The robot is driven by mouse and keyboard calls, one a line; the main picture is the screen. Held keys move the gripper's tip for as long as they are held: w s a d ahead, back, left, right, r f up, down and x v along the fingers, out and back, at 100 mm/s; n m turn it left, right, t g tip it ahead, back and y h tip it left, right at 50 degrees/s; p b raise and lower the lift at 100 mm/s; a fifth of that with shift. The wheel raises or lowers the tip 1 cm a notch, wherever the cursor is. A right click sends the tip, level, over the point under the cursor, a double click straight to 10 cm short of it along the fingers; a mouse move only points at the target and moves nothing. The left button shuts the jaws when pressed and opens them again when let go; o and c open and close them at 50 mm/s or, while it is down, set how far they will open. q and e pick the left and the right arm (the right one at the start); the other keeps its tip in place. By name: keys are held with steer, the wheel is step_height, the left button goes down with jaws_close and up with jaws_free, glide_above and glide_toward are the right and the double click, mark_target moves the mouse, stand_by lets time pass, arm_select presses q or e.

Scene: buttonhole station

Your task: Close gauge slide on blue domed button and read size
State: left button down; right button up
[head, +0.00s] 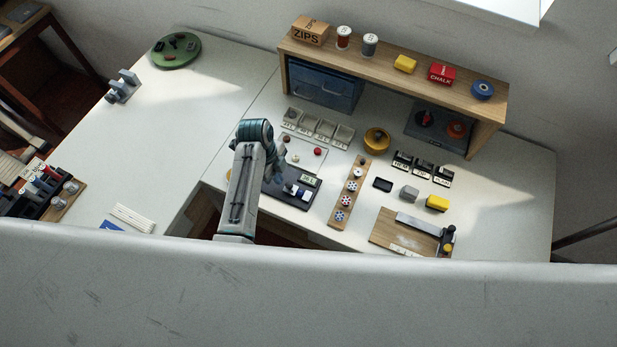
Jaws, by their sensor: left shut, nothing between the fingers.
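The gauge (297,204) is a dark plate with small pale and dark blocks on it and a light display (309,181), whose reading is too small to make out. A small dark blue shape shows among its pale blocks; I cannot tell whether it is the domed button or how the slide stands against it. My left gripper (279,177) is shut and empty, pointing down over the gauge's left part. My left arm hides the gauge's left edge. My right gripper is not in view.
A pale tray (314,163) with a red button lies behind the gauge. A wooden strip (351,191) of patterned discs is to its right. A cutting board (385,236) lies further right. A wooden shelf (400,85) stands at the back. The left table is mostly clear.

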arm_select(q)
step_height(320, 180, up, 4)
steer(key=shift+r, duration=0.25)
stand_by(0.7)
